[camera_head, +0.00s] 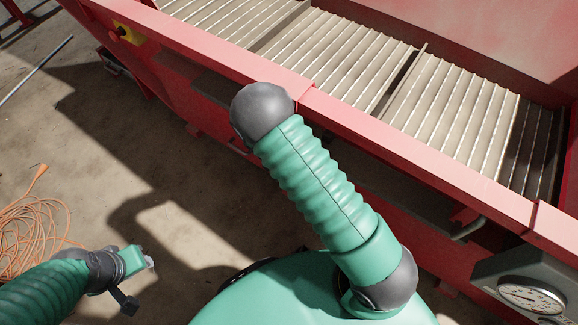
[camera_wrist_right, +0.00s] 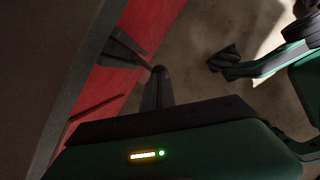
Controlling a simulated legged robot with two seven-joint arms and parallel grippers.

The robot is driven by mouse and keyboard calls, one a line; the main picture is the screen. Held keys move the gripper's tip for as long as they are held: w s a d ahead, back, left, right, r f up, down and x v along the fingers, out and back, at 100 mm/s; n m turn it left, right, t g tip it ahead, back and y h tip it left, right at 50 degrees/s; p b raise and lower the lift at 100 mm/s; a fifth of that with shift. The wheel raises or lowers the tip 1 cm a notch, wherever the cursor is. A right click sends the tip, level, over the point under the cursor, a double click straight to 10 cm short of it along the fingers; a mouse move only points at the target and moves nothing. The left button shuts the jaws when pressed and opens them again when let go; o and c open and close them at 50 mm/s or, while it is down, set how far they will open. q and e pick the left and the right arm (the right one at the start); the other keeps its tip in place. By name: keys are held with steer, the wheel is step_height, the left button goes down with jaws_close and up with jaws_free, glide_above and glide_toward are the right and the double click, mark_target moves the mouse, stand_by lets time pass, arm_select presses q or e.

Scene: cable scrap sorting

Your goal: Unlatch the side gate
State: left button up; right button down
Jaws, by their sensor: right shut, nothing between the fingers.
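The red machine's side rail (camera_head: 400,148) has seams at its upper middle and right end. The section between them may be the side gate; I cannot tell for sure. A grey bent handle (camera_head: 470,228) sits below that rail on the right. My right arm reaches up to the rail and hides its own gripper in the head view. In the right wrist view, my right gripper (camera_wrist_right: 158,75) is shut and empty near a red panel (camera_wrist_right: 113,75). My left gripper (camera_head: 132,278) hangs low at the left, away from the machine; its jaw state is unclear.
A ribbed metal bed (camera_head: 345,55) lies inside the red machine. A dial gauge (camera_head: 532,298) is at the lower right. An orange cable coil (camera_head: 32,225) lies on the floor at the left. The concrete floor between coil and machine is mostly clear.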

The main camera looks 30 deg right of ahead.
steer(key=shift+s+a+f, duration=0.1)
steer(key=shift+f, duration=0.15)
steer(key=p+v, duration=0.9)
steer(key=v, duration=0.5)
steer(key=shift+r, duration=0.2)
